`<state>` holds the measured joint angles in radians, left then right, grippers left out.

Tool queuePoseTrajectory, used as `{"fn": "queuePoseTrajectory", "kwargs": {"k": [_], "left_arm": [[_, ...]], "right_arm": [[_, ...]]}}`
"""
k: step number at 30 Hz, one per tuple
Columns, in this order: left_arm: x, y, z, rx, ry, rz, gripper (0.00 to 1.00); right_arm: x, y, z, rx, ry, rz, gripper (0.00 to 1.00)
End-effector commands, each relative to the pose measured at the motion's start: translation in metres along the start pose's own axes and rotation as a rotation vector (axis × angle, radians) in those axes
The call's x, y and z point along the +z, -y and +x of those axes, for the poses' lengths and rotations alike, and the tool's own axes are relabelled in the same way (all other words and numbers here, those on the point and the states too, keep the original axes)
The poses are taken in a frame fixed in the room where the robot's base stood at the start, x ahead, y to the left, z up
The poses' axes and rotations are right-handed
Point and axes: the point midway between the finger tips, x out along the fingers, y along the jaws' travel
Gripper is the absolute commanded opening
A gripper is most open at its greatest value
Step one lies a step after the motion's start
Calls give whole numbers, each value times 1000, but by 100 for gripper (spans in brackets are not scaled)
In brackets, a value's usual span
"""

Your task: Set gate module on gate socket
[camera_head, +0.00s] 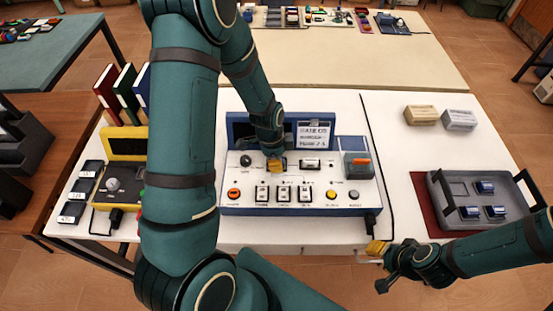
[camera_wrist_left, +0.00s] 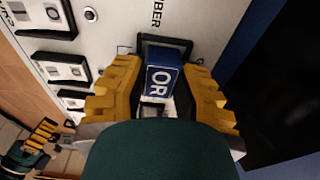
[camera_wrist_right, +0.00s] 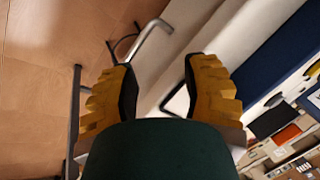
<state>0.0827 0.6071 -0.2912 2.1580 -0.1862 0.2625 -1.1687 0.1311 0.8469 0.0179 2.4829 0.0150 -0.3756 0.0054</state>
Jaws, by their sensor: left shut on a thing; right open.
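My left gripper (camera_head: 275,165) points down at the white panel of the console (camera_head: 300,222). In the left wrist view its yellow fingers (camera_wrist_left: 160,82) are shut on a blue gate module (camera_wrist_left: 160,68) lettered "OR". The module is at a black-framed gate socket (camera_wrist_left: 182,43); part of the frame shows around its far end. I cannot tell whether it is fully seated. The fingers hide much of the module and socket in the head view. My right gripper (camera_head: 376,250) is open and empty off the table's front edge; its parted fingers (camera_wrist_right: 160,75) show in the right wrist view.
A grey tray (camera_head: 436,196) with several blue modules (camera_head: 484,187) stands on a red mat at right. Two small boxes (camera_head: 421,115) stand behind it. The console's switches and buttons surround the left gripper. Books (camera_head: 107,90) stand at left. White table is clear between console and tray.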

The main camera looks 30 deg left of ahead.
Motion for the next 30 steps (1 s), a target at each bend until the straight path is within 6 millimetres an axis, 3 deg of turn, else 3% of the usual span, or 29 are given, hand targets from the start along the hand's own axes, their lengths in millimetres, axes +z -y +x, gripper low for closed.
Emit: {"fn": "queuePoseTrajectory", "kwargs": {"k": [12,30], "left_arm": [[0,0,0,0,0,0,36],[0,0,-45,0,0,-1,36]], "right_arm": [[2,0,1,1,6,-2,47],[-4,11,-31,-3,-1,0,47]]}}
